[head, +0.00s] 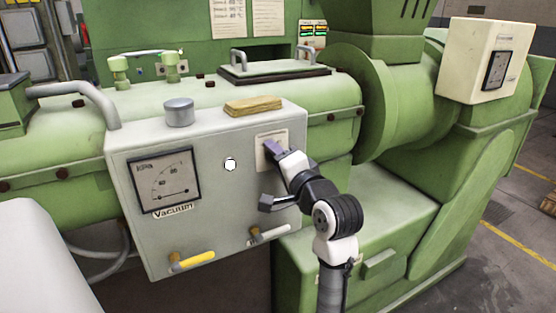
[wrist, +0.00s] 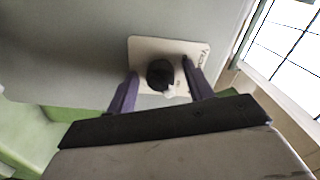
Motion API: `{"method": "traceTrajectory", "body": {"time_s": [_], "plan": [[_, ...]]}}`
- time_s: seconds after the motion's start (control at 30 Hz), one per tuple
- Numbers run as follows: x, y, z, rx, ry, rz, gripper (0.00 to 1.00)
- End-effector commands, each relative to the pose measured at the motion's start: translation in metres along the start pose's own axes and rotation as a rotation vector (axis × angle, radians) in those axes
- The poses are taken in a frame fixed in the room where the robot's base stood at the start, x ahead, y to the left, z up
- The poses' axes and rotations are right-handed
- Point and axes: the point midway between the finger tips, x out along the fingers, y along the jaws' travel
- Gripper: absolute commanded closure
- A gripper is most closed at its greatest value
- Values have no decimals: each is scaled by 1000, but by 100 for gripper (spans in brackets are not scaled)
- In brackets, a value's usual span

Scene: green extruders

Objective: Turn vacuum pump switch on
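The vacuum pump switch is a dark round knob (wrist: 160,74) on a pale plate (wrist: 142,50) in the wrist view. In the head view the plate (head: 264,152) is on the right of the grey panel's front (head: 215,220), and my gripper hides the knob. My gripper (head: 271,147) reaches the plate from the lower right. In the wrist view its two purple fingers (wrist: 160,85) are spread on either side of the knob, with gaps visible. Whether the fingertips touch the plate I cannot tell.
A gauge labelled Vacuum (head: 168,181) is on the panel's left. A yellow-handled valve (head: 192,261) and a white-handled valve (head: 268,235) stick out below. A wooden block (head: 254,106) and a grey cylinder (head: 179,112) sit on top. Green machinery (head: 400,130) stands behind and right.

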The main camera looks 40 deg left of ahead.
Motion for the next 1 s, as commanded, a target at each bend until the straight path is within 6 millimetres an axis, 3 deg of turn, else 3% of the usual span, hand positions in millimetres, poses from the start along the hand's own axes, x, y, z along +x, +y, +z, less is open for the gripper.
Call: {"method": "traceTrajectory", "body": {"time_s": [0.2,0.33,0.8,1.0], "plan": [[-2,0,0,-1,0,-1,48],[-14,2,0,-2,3,-2,48],[-114,2,0,-4,5,-1,48],[-135,1,0,-1,2,0,48]]}}
